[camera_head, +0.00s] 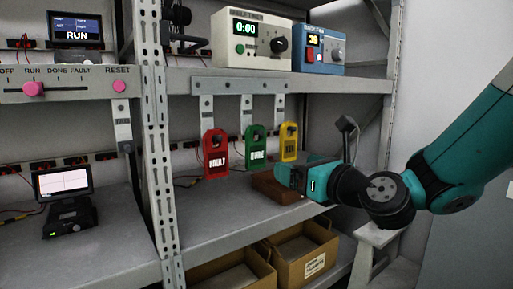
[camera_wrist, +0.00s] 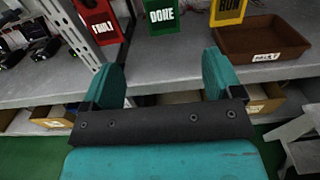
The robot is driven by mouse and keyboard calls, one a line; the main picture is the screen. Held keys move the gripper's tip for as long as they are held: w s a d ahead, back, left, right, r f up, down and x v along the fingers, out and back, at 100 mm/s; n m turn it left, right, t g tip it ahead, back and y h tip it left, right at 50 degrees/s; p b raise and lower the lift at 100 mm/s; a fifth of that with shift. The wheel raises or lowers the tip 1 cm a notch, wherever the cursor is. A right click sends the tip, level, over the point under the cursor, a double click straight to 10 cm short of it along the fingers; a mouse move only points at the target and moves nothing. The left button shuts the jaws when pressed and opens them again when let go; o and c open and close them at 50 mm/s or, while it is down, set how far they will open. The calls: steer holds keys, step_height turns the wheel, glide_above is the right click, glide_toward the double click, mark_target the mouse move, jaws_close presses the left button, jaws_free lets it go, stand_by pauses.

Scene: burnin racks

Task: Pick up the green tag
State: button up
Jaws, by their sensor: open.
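The green tag (camera_head: 255,147) is marked DONE and hangs from a hook on the bracket under the upper shelf, between the red FAULT tag (camera_head: 216,155) and the yellow RUN tag (camera_head: 289,142). In the wrist view the green tag (camera_wrist: 161,14) shows at the top, beyond the fingers and roughly between them; its upper part is cut off. My gripper (camera_wrist: 163,75) is open and empty, with teal fingers apart. In the head view my gripper (camera_head: 284,177) is right of and lower than the green tag, apart from it.
A brown tray (camera_wrist: 262,42) stands on the lower shelf (camera_head: 205,224) behind my gripper. Cardboard boxes (camera_head: 305,258) sit below that shelf. A perforated rack post (camera_head: 158,140) stands left of the tags. Timer boxes (camera_head: 252,42) stand on the shelf above.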

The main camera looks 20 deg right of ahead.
mark_target(257, 149)
steer(key=p+x, duration=1)
steer(key=p, duration=0.1)
steer(key=shift+r, duration=0.2)
steer(key=shift+w+a+f, duration=0.15)
steer(key=shift+w, duration=0.2)
steer(key=p+x, duration=0.2)
steer(key=r+p+x, duration=0.1)
steer(key=p+x, duration=0.1)
steer(key=p, duration=0.1)
steer(key=shift+w, duration=0.15)
steer(key=shift+w+a+f+p, duration=0.1)
steer(key=shift+w+f+p, duration=0.2)
steer(key=shift+w+p, duration=0.2)
steer(key=shift+c, duration=0.2)
steer(key=shift+s, duration=0.1)
steer(key=c, duration=1)
